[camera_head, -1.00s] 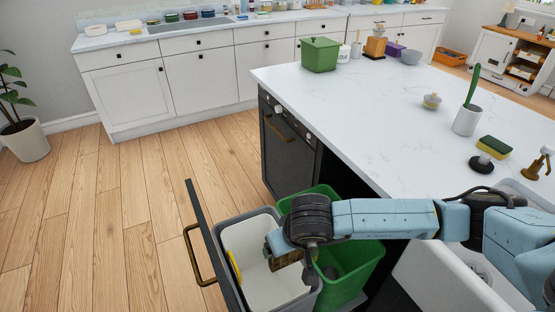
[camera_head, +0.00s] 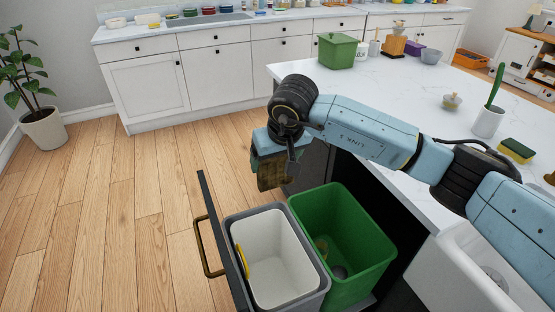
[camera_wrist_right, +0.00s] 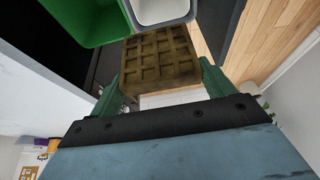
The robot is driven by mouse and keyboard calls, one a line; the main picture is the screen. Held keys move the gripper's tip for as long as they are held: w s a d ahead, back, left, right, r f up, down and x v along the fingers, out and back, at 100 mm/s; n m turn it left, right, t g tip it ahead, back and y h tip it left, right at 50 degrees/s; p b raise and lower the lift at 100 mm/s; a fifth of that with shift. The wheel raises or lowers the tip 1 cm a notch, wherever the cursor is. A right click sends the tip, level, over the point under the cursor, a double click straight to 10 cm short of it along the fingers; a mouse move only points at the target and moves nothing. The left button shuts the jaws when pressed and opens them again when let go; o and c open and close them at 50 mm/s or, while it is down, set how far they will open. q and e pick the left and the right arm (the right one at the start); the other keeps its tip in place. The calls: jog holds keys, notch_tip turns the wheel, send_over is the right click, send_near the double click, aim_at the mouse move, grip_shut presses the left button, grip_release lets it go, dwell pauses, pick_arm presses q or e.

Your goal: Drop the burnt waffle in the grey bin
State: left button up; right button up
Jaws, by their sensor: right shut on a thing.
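The burnt waffle (camera_head: 270,172) is dark brown and square. My right gripper (camera_head: 268,160) is shut on it, holding it in the air above and beyond the bins. In the right wrist view the waffle (camera_wrist_right: 160,62) shows its grid between the two green fingers. The grey bin (camera_head: 322,280), with a grey rim and whitish inner walls, stands in the pulled-out drawer, nearer to me than the waffle. My left gripper is not in view.
A green bin (camera_head: 365,235) holding a few small things stands right beside the grey bin. The drawer front with its handle (camera_head: 205,248) stands at the left. The white island counter (camera_head: 400,100) lies under and beyond my right arm. Open wooden floor lies left.

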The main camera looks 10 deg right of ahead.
aim_at(278, 173)
jog(key=shift+f+b, duration=1.15)
jog(key=shift+f, duration=1.75)
jog(key=o, duration=0.9)
jog(key=v, duration=1.3)
jog(key=shift+r, duration=0.25)
